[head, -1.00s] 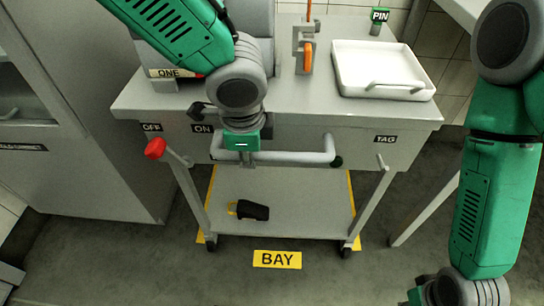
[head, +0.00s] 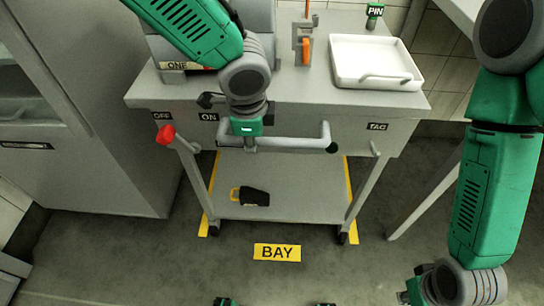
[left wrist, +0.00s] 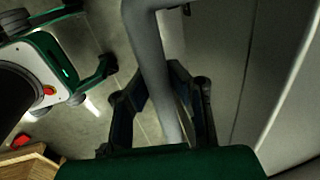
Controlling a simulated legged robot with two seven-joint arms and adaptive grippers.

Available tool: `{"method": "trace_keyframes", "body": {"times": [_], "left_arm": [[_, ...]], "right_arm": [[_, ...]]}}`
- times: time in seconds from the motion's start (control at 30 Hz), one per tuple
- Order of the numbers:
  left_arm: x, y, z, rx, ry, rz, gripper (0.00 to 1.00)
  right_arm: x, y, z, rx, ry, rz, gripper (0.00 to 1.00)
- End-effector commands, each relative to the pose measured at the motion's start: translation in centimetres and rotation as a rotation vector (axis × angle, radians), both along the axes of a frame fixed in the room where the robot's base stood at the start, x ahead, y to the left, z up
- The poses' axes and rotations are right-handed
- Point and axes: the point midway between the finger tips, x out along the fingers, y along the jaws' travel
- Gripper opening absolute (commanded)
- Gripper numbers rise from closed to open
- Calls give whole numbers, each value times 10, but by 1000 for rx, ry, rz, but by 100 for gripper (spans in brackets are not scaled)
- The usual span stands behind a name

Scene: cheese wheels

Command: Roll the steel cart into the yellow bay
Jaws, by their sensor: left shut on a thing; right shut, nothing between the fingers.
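The steel cart (head: 290,205) stands upright between yellow floor lines (head: 205,222), over the bay. Its front casters (head: 342,238) are just inside the lines' near ends. A BAY label (head: 277,252) lies on the floor in front. My left gripper (head: 249,143) is shut on the left part of the cart's push handle (head: 300,144). In the left wrist view its dark fingers flank the grey handle bar (left wrist: 158,60). A red-knobbed lever (head: 166,135) is on the cart's left, under the OFF label. My right gripper (head: 408,296) is low at right, mostly cut off, and empty.
A grey cabinet (head: 95,160) stands close to the cart's left. A table leg (head: 425,205) is at its right. A white tray (head: 375,62) and a machine labelled ONE are on top; a black and yellow object (head: 250,196) is on the lower shelf.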

Motion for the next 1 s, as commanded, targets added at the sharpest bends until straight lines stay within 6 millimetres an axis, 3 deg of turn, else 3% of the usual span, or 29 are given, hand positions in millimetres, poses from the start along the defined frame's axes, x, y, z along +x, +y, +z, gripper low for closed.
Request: {"method": "trace_keyframes", "body": {"times": [0.43,0.8,0.83,0.9,0.97,1.0], "left_arm": [[25,0,4,-3,-8,3,0],[30,0,3,-2,-9,2,0],[30,0,3,-2,-9,2,18],[29,0,3,-2,-9,2,43],[29,0,2,-1,-8,2,64],[29,0,2,-1,-7,1,69]], "right_arm": [[0,0,18,0,0,0,0],[0,0,19,0,0,0,0],[0,0,19,0,0,0,0],[0,0,19,0,0,0,0],[0,0,19,0,0,0,0],[0,0,19,0,0,0,0]]}}
